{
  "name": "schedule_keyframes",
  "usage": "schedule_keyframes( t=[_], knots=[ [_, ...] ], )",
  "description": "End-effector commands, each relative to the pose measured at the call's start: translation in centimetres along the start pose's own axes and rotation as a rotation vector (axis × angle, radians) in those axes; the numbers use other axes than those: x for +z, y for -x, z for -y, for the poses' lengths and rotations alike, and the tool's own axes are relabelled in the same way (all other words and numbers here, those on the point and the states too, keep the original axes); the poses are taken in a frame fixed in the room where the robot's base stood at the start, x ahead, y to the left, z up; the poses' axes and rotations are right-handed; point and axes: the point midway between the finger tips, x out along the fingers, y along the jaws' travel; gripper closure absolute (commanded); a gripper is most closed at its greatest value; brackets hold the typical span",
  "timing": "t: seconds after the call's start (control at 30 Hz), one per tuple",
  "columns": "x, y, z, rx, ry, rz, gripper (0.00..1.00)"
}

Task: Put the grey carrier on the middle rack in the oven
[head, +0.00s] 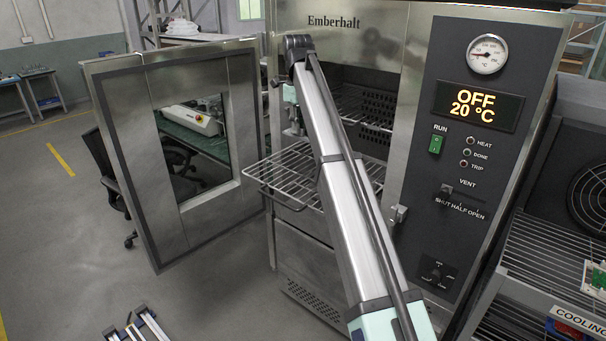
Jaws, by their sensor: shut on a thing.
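The oven (410,30) stands with its windowed door (120,150) swung wide to the left. A wire rack (285,175) sticks out of the opening, and no carrier shows on its visible part. Another rack (365,105) sits higher inside. My gripper (294,131) points down at the left of the opening, just above or at the far left part of the pulled-out rack. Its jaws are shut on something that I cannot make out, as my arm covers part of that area. I cannot identify the grey carrier for sure.
A cooling shelf (540,260) stands close to the right of the oven, with a green board (597,275) on it. Metal bars (140,328) with dark ends show at the bottom left. A black chair (110,175) is behind the door.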

Motion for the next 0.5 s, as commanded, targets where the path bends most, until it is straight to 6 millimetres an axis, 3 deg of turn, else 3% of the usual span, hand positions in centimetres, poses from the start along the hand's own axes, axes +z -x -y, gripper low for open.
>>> schedule_keyframes(
  t=[0.23, 0.5],
  knots=[
    [-0.2, -4.1, -0.2, 0.002, 0.0, -0.002, 1.0],
    [-0.2, -10.5, -0.3, 0.002, 0.0, -0.002, 1.0]
  ],
)
